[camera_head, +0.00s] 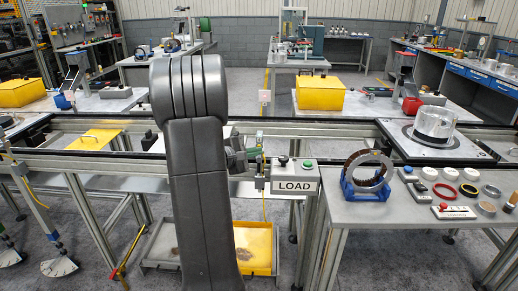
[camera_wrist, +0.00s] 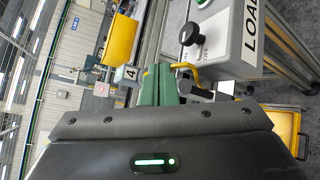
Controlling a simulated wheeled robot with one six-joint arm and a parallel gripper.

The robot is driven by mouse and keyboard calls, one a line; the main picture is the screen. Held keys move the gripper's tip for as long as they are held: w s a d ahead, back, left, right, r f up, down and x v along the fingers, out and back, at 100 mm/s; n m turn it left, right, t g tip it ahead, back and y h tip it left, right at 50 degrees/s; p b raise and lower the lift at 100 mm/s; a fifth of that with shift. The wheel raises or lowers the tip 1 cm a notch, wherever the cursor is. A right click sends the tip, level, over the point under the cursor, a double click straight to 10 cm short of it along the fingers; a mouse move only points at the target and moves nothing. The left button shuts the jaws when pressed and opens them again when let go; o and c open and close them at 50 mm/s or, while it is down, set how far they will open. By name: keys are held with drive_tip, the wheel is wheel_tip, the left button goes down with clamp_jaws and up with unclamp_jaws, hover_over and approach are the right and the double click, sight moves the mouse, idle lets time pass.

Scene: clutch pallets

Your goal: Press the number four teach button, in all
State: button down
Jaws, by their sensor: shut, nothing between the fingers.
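My gripper (camera_head: 240,156) is shut and empty in the head view, beside the conveyor rail and just left of the LOAD box (camera_head: 294,182). My arm hides part of that area. I cannot tell whether the gripper touches anything. The wrist view shows my dark gripper body across the bottom.
The LOAD box carries a black knob (camera_wrist: 192,34) and a green button (camera_head: 308,164). A table on the right holds a blue stand with a ring (camera_head: 366,174) and several small parts. A yellow tray (camera_head: 254,240) is below. A clear cylinder (camera_head: 435,122) stands on a pallet.

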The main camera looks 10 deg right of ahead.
drive_tip(key=shift+w+d, duration=0.1)
drive_tip(key=shift+w, duration=0.4)
idle(0.4)
drive_tip(key=shift+s+b, duration=0.15)
drive_tip(key=shift+b, duration=0.3)
drive_tip(key=shift+s+a+b, duration=0.25)
drive_tip(key=shift+s+b, duration=0.25)
drive_tip(key=shift+s, duration=0.25)
drive_tip(key=s+b, duration=0.1)
drive_tip(key=s, duration=0.1)
drive_tip(key=s+a+b, duration=0.1)
drive_tip(key=s, duration=0.1)
drive_tip(key=shift+s+a, duration=0.2)
drive_tip(key=shift+s, duration=0.2)
drive_tip(key=shift+w, duration=0.15)
